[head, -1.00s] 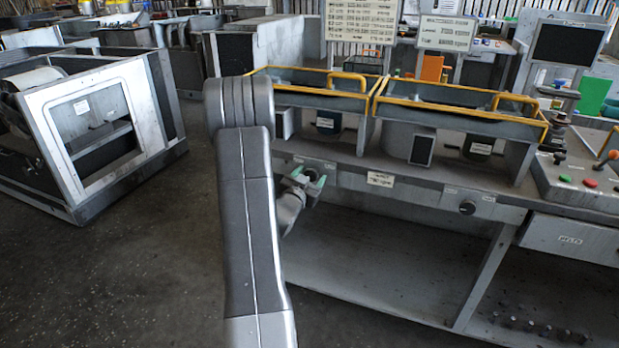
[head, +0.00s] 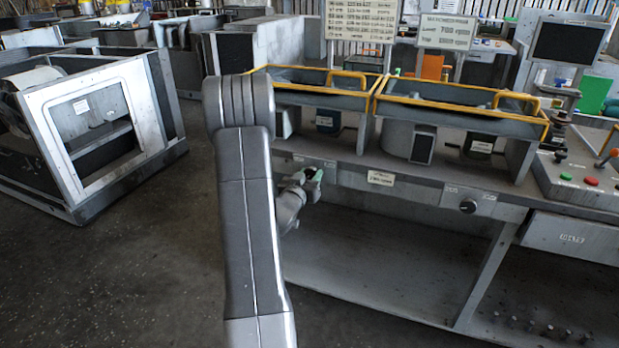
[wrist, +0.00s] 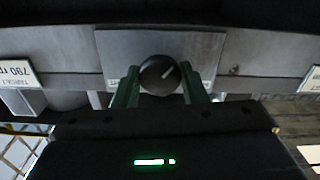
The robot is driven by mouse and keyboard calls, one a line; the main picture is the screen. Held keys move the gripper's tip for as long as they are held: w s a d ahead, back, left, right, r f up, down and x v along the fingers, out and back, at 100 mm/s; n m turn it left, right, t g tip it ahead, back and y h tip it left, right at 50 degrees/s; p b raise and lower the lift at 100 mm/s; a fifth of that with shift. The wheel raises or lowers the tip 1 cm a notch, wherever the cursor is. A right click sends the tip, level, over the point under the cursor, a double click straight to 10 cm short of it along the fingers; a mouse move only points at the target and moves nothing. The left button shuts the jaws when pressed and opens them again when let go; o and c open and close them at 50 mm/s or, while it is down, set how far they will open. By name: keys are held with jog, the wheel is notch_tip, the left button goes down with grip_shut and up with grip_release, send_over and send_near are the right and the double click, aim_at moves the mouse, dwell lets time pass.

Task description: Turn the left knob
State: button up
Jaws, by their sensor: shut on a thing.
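The left knob (wrist: 159,76) is a round black dial with a white pointer line, on a grey plate at the front of the bench. In the wrist view its line points up and to the right. My gripper (head: 312,184) is at the bench front in the head view, left of the middle. Its green fingers stand on either side of the knob and are shut on it. The head view mostly hides this knob behind the fingers. A second black knob (head: 467,206) is farther right on the same front panel, with nothing touching it.
Two yellow-rimmed housings (head: 455,110) stand on the bench above the panel. A label plate (head: 381,178) sits between the knobs. A control box with coloured buttons (head: 591,181) is at the right. The lower shelf (head: 400,265) is mostly clear.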

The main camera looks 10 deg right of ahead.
jog(key=n, duration=0.4)
jog(key=shift+n, duration=0.3)
jog(key=n+p, duration=0.1)
jog(key=n, duration=0.3)
jog(key=shift+n, duration=0.3)
jog(key=n+p, duration=0.1)
jog(key=n, duration=0.3)
jog(key=shift+n, duration=0.3)
jog(key=shift+f+n+p, duration=0.1)
jog(key=shift+n+p, duration=0.7)
jog(key=shift+n, duration=1.3)
jog(key=o, duration=1)
jog(key=shift+a, duration=0.1)
jog(key=shift+c, duration=0.2)
